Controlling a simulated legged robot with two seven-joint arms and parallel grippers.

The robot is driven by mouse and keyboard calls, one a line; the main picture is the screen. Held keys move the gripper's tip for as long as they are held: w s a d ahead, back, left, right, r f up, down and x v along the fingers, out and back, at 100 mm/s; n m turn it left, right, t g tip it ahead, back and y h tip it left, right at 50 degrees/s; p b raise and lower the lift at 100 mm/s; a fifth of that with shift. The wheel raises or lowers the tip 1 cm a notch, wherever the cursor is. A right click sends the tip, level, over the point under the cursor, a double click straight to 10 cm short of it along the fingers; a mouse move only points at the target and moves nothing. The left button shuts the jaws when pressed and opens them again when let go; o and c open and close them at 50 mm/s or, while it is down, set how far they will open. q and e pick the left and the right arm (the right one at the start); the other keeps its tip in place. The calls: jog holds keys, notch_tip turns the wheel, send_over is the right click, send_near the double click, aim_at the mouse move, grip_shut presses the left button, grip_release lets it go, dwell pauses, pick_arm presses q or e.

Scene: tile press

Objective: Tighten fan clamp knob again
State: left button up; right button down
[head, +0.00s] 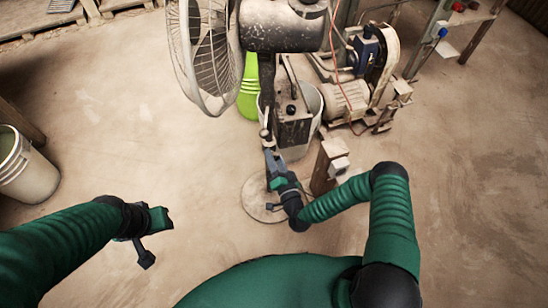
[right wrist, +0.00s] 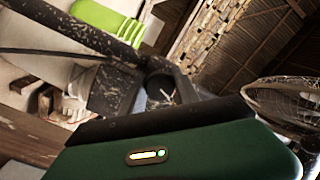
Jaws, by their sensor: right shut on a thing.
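The standing fan has a dusty wire cage (head: 203,50), a worn dark motor housing (head: 280,27) and a thin pole (head: 267,88) rising from a round base (head: 252,198). My right gripper (head: 268,142) is at the pole, shut on the clamp knob at its side. The knob is mostly hidden by the fingers. In the right wrist view the scuffed dark pole (right wrist: 65,22) runs across the upper left, and the cage (right wrist: 290,98) shows at the right. My left gripper (head: 148,236) hangs over bare floor, away from the fan; its jaw opening is unclear.
A dusty motor machine (head: 345,98) with a belt wheel stands behind and right of the fan. A lime-green object (head: 249,88) is behind the pole. A small block stand (head: 327,168) is close right of my right gripper. A white bucket (head: 25,170) stands left. Middle floor is clear.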

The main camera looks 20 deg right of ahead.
jog(key=m, duration=0.3)
jog(key=shift+d+f+m, duration=0.1)
jog(key=shift+f+m, duration=0.05)
jog(key=shift+m, duration=0.25)
jog(key=m+b, duration=0.1)
jog(key=m, duration=0.2)
jog(key=shift+m, duration=0.3)
jog(key=m+b, duration=0.2)
jog(key=m, duration=0.4)
jog(key=shift+s+m, duration=0.1)
jog(key=shift+m, duration=0.2)
jog(key=c, duration=0.9)
grip_release()
